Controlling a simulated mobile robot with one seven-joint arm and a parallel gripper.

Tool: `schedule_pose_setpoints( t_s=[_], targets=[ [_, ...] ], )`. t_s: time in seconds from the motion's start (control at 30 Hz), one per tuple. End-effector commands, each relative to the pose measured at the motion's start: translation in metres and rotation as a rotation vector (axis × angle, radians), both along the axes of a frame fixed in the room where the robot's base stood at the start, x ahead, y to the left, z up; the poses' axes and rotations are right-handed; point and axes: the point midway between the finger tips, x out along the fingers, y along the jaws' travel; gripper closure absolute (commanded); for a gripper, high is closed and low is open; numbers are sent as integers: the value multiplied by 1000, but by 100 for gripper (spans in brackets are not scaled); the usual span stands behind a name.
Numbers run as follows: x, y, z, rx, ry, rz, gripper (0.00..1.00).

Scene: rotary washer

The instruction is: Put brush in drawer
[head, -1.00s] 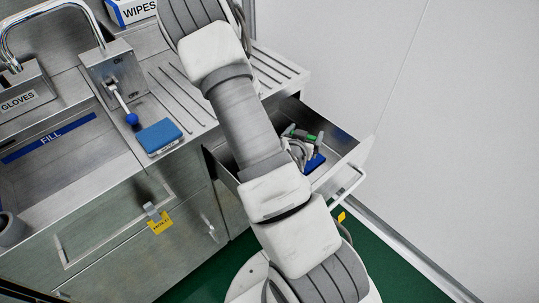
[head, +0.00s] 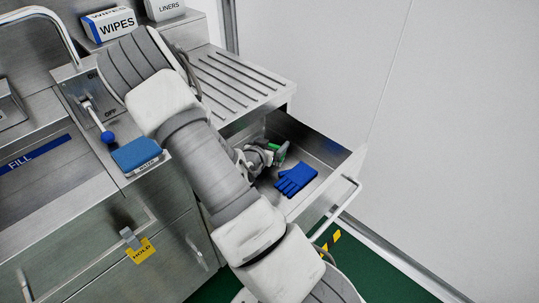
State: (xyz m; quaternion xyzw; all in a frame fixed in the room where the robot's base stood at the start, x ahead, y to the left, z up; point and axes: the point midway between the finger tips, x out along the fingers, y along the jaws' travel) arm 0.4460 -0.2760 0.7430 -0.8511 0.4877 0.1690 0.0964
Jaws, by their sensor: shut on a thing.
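My gripper (head: 262,156) is inside the open drawer (head: 336,153), low over its left part, and is partly hidden by my arm. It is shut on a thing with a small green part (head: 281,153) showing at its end. This looks like the brush, but most of it is hidden. I cannot tell whether it touches the drawer floor. A blue glove (head: 297,180) lies flat on the drawer floor, just right of and in front of my gripper.
The drawer handle (head: 337,205) sticks out at the front right. A blue sponge-like block (head: 135,154) lies on the counter beside a blue-knobbed lever (head: 107,137). WIPES (head: 110,24) and LINERS (head: 165,8) boxes stand behind. The right side of the drawer is clear.

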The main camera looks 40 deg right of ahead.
Motion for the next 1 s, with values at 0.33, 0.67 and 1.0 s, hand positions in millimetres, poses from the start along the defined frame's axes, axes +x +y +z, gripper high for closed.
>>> schedule_pose_setpoints(
  t_s=[0.33,0.67,1.0],
  targets=[
    [7,2,-33,0,4,0,63],
    [8,2,-45,1,0,0,63],
    [8,2,-48,1,1,0,0]
  ],
)
